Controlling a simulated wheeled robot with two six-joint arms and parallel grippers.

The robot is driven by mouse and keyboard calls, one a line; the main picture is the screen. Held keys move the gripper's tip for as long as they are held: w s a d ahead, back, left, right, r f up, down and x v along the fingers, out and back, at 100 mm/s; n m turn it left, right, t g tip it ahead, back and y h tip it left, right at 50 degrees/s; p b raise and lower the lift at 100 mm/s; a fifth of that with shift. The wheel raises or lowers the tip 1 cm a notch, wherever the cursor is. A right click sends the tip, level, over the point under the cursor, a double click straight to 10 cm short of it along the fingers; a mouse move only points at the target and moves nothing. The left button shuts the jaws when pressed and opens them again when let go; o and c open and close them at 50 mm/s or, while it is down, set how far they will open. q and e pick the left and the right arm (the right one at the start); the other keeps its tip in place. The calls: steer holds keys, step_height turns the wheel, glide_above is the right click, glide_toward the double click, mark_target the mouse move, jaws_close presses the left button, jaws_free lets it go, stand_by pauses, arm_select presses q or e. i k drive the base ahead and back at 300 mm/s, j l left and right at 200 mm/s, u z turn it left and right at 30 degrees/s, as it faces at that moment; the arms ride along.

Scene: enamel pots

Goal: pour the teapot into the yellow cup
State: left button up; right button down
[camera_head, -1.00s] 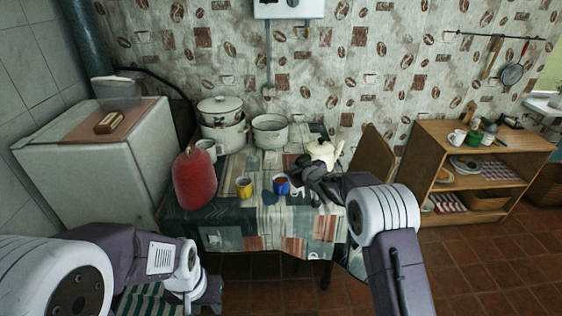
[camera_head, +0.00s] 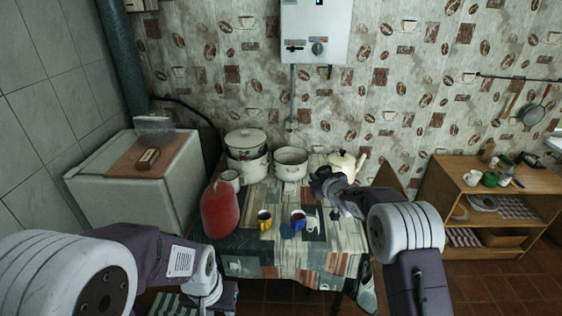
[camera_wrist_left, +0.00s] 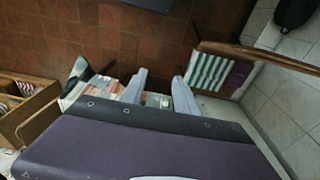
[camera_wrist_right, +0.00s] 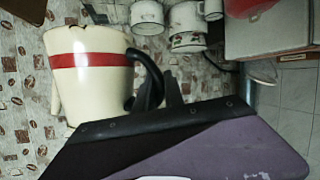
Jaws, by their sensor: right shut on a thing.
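The cream teapot (camera_head: 345,165) is at the right rear of the table in the head view. In the right wrist view the teapot (camera_wrist_right: 88,72) shows large, with a red band and a black handle. My right gripper (camera_wrist_right: 160,92) is shut on that handle; in the head view the dark right gripper (camera_head: 326,180) partly covers the teapot. The yellow cup (camera_head: 265,221) stands upright on the table, left of the blue cup (camera_head: 298,222), in front and left of the teapot. My left gripper (camera_wrist_left: 160,92) is open and empty, away from the cups.
Enamel pots (camera_head: 246,160) and a wide pan (camera_head: 291,163) stand at the table's back. A wooden shelf (camera_head: 470,200) stands right.

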mark_target(265, 218)
steer(key=i+j+z, duration=0.2)
steer(key=i+j, duration=0.15)
steer(key=i, duration=0.2)
steer(key=i+j+z, duration=0.25)
steer(key=i+j, duration=0.2)
steer(key=i, duration=0.1)
